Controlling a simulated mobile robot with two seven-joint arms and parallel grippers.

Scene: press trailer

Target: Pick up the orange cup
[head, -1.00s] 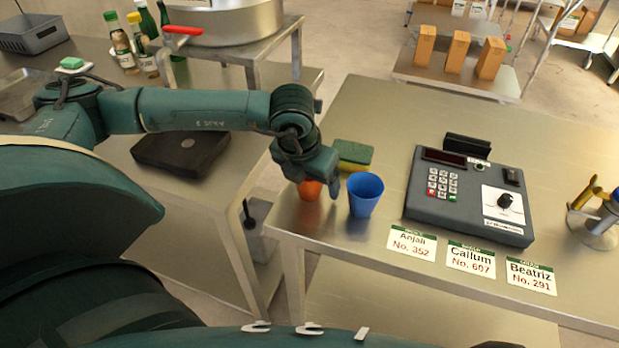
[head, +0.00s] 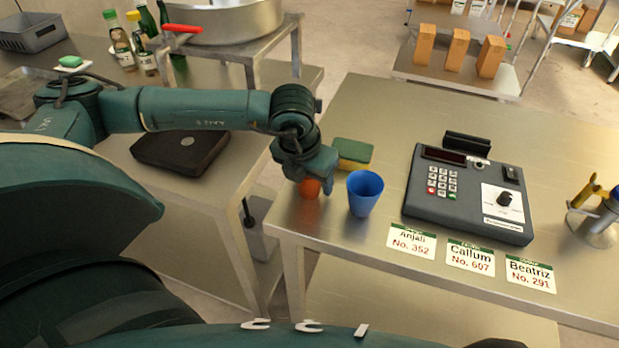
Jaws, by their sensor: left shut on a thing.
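The orange cup (head: 310,188) is at the left end of the steel table, mostly hidden behind my left gripper. My left gripper (head: 312,176) is over the cup and shut on it. I cannot tell whether the cup is clear of the tabletop. A blue cup (head: 365,193) stands upright just to the right of the orange cup. My right gripper is not in view.
A green and yellow sponge (head: 353,153) lies behind the cups. A grey keypad device (head: 470,193) stands to the right, with name cards (head: 411,240) in front. The steel table (head: 330,240) has its left edge close to the orange cup.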

